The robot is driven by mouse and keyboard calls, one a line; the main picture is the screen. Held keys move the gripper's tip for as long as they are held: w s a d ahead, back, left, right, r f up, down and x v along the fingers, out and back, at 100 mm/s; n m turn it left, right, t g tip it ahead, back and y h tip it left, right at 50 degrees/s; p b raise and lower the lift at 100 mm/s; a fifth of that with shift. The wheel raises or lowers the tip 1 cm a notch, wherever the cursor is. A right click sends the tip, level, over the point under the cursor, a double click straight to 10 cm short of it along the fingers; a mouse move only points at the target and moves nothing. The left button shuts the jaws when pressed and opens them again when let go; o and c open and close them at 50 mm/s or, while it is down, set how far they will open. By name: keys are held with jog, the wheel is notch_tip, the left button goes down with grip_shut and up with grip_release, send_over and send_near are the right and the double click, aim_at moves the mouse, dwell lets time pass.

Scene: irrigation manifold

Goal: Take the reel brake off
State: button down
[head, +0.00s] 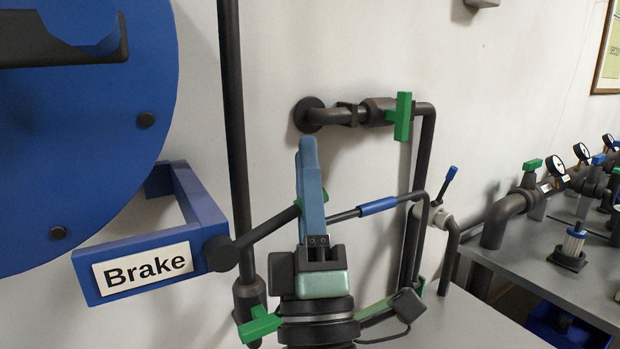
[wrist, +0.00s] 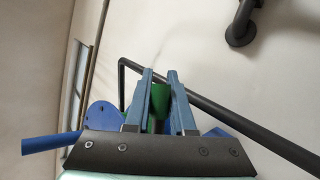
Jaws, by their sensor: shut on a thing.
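The brake is a blue bracket (head: 203,205) with a white "Brake" label (head: 143,268), beside the big blue reel (head: 90,150) at left in the head view. A dark lever (head: 268,224) runs from the bracket's round pivot up and right to my gripper (head: 308,150). A green part (head: 298,204) shows at the lever's end, at the fingers. In the wrist view my gripper (wrist: 160,76) is shut on this green grip (wrist: 158,108), which sits between the blue fingers. The fingers and the gripper body hide part of the lever's end.
A dark upright pipe (head: 234,130) stands behind the lever. A wall pipe with a green valve handle (head: 403,116) is beyond the fingers. A rod with a blue sleeve (head: 378,206) passes just right of my gripper. A grey bench (head: 540,275) with gauges stands at right.

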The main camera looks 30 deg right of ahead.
jog(key=shift+a+r+n+t+y, duration=0.1)
jog(key=shift+r+n+t+y, duration=0.05)
jog(key=shift+n+t+y, duration=0.2)
jog(key=shift+a+r+n+t+y, duration=0.15)
jog(key=shift+r+n+t+y, duration=0.15)
jog(key=shift+n+y, duration=0.4)
jog(key=shift+a+r+y, duration=0.1)
jog(key=shift+r+y, duration=0.1)
jog(key=shift+y, duration=0.05)
jog(key=c, duration=0.8)
grip_release()
jog(key=shift+o, duration=0.2)
jog(key=shift+f, duration=0.15)
jog(key=shift+f, duration=0.1)
jog(key=s+a+p, duration=0.1)
jog(key=s+a, duration=0.2)
jog(key=s, duration=0.9)
jog(key=shift+s+a+f, duration=0.15)
jog(key=shift+a+f, duration=0.2)
jog(key=shift+a, duration=0.05)
